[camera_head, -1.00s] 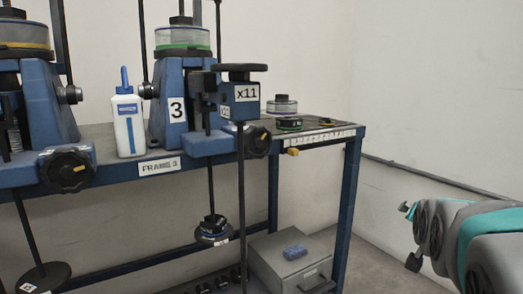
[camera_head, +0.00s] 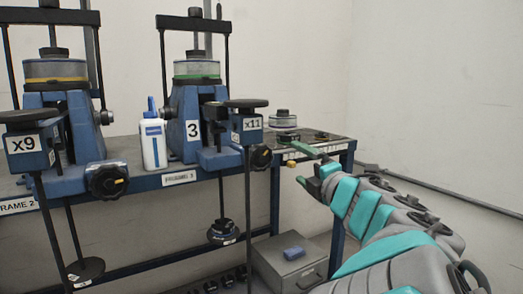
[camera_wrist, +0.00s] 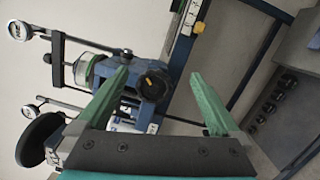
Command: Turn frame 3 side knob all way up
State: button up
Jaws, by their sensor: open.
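Frame 3 (camera_head: 186,128) is a blue stand with a "3" label and a clear, green-banded cell on top. Its side knob (camera_head: 260,157) is black, at the right end of the stand below the "x11" block. In the wrist view the same knob (camera_wrist: 154,86), with an orange mark on its face, appears beyond and between my fingertips. My gripper (camera_head: 297,163) is open and empty, to the right of the knob and apart from it. Its two green fingers (camera_wrist: 160,74) are spread in the wrist view.
Another blue stand (camera_head: 62,125) with its own black knob (camera_head: 107,180) is at left. A white bottle (camera_head: 153,142) stands beside frame 3. Hanging weights (camera_head: 223,232) are below. A small yellow part (camera_head: 291,163) is on the bench edge near my gripper. A grey box (camera_head: 285,268) sits underneath.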

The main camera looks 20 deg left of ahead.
aim_at(262, 160)
jog(key=s+a+n+g+y, duration=0.1)
jog(key=s+a+n+g, duration=0.1)
jog(key=s+a+n, duration=0.15)
jog(key=shift+n, duration=0.25)
jog(key=x, duration=0.9)
jog(key=shift+w+a+f+p, duration=0.1)
jog(key=shift+w+a+p, duration=0.05)
jog(key=shift+a+p, duration=0.25)
jog(key=shift+w, duration=0.1)
jog(key=shift+c, duration=0.2)
grip_shut()
